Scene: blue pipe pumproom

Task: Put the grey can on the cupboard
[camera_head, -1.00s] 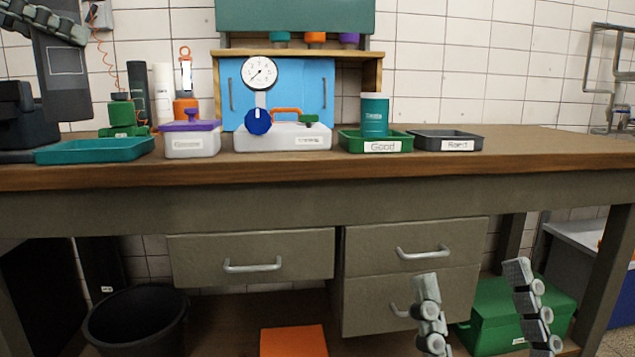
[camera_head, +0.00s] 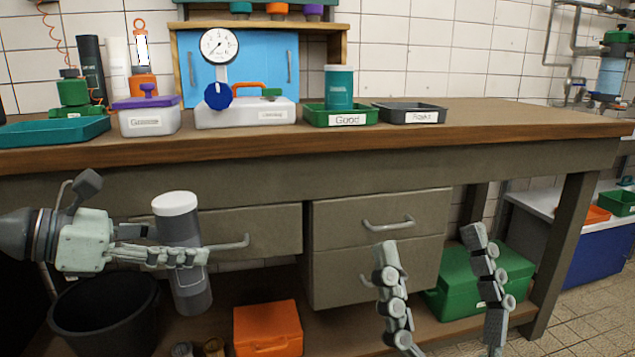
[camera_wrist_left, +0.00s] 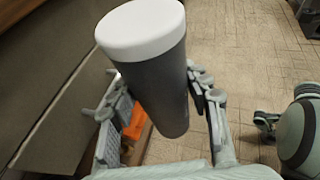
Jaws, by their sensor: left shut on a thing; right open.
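The grey can (camera_head: 182,228) has a white lid and is a dark cylinder, tilted slightly. My left gripper (camera_head: 186,258) is shut around its middle and holds it in the air before the left drawer, below the bench top. In the left wrist view the can (camera_wrist_left: 160,82) sits between the fingers, lid toward the camera. The cupboard (camera_head: 262,68), with blue doors and a wooden frame, stands on the bench against the tiled wall, up and right of the can. My right gripper (camera_head: 435,285) is open and empty at the lower right.
On the bench (camera_head: 400,147) stand a gauge (camera_head: 219,45), a white box with purple lid (camera_head: 149,118), a green "Good" tray (camera_head: 341,117) holding a teal can (camera_head: 339,87), and a dark tray (camera_head: 410,114). A black bin (camera_head: 105,315) and orange box (camera_head: 267,330) are below.

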